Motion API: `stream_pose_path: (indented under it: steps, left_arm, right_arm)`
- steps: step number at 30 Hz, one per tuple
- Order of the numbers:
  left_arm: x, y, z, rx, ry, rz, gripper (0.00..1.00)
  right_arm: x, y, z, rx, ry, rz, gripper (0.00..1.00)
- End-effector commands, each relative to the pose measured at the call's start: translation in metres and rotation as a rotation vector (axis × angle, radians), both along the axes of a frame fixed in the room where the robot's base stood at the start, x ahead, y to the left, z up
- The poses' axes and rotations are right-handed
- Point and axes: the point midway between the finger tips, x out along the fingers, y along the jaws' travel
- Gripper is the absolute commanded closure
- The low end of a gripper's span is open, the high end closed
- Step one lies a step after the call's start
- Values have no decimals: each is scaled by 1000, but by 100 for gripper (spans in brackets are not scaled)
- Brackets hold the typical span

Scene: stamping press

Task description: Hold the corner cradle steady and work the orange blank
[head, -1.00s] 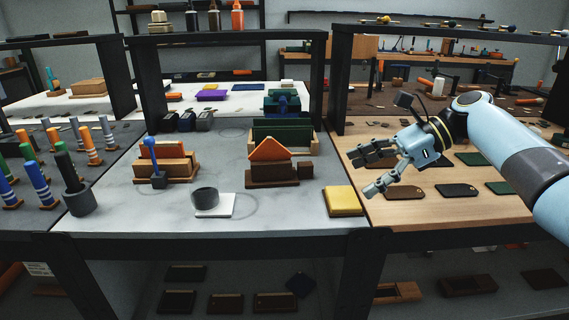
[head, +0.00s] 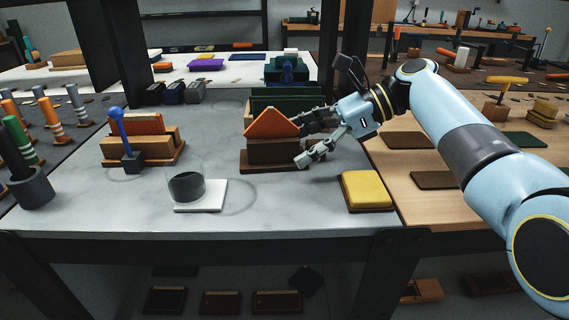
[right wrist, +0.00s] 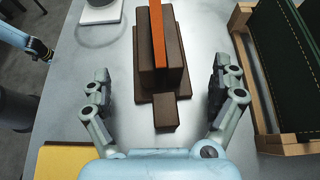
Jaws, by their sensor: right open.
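The orange blank (head: 272,122) is a peaked plate standing upright in the brown corner cradle (head: 270,153) on the grey table. From above, in the right wrist view, the blank (right wrist: 158,35) is a thin orange strip along the cradle (right wrist: 147,80). A small brown block (right wrist: 166,113) sits at the cradle's near end in that view. My right gripper (head: 310,142) is open at the cradle's right end. Its fingers (right wrist: 165,92) lie on either side of the small block, with gaps on both sides. I do not see my left gripper.
A green slotted rack (head: 288,100) stands close behind the cradle. A yellow pad (head: 367,190) lies at the front right. A dark cup (head: 187,186) on a white plate (head: 213,196) and a blue-handled tool (head: 118,130) are to the left. The table's front middle is clear.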

Motion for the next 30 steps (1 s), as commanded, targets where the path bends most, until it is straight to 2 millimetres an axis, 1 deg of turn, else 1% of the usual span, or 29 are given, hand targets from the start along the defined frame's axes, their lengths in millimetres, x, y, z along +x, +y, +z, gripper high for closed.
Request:
stream_pose_path:
  steps: [1, 3, 6, 7, 11, 18, 19, 30]
  left_arm:
    - [9, 0, 7, 0, -13, 0, 60]
    - [21, 0, 9, 0, -31, -1, 60]
    - [32, 0, 11, 0, -50, -2, 60]
    - [34, 0, 11, 0, -52, -2, 60]
    - [31, 0, 11, 0, -47, -1, 60]
    - [16, 0, 10, 0, -25, -1, 60]
    - [15, 0, 10, 0, -24, -1, 60]
    - [16, 0, 10, 0, -25, -1, 60]
  right_arm:
    - [0, 7, 4, 3, -2, 2, 6]
    - [1, 14, 1, 3, -4, 1, 6]
    - [1, 21, -4, 2, -4, 2, 6]
    - [1, 22, -5, 2, -5, 2, 6]
    - [1, 26, -7, 1, -4, 0, 6]
    - [1, 26, -8, 1, -4, 0, 6]
    - [1, 26, -8, 1, -4, 0, 7]
    - [1, 26, -8, 1, -4, 0, 56]
